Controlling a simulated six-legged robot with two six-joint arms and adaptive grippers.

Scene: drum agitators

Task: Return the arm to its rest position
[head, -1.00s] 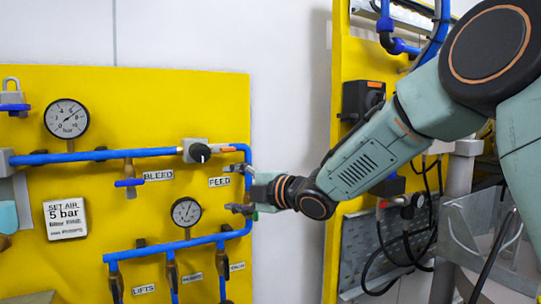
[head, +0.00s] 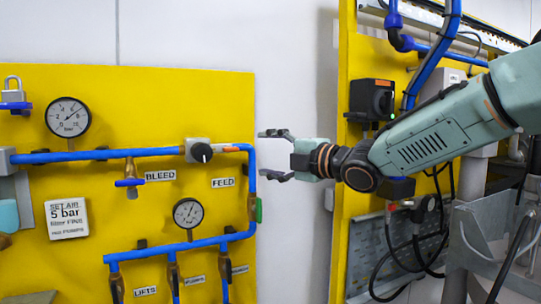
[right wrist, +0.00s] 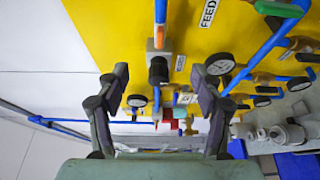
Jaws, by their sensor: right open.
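My right gripper (head: 275,156) is open and empty in the head view, just right of the yellow panel (head: 100,230) and in front of the white wall. In the right wrist view its two fingers (right wrist: 160,110) stand wide apart with nothing held between them. My right arm reaches in from the right edge of the head view. The black feed knob (head: 201,152) sits on the blue pipe left of the gripper, clear of it; it also shows in the right wrist view (right wrist: 158,70). My left gripper is not in view.
The panel carries an upper gauge (head: 68,117), a lower gauge (head: 188,213), a bleed valve (head: 130,182) and blue pipes. A second yellow panel with a black switch box (head: 371,100) and hanging cables stands behind my arm. White wall (head: 290,80) lies between the panels.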

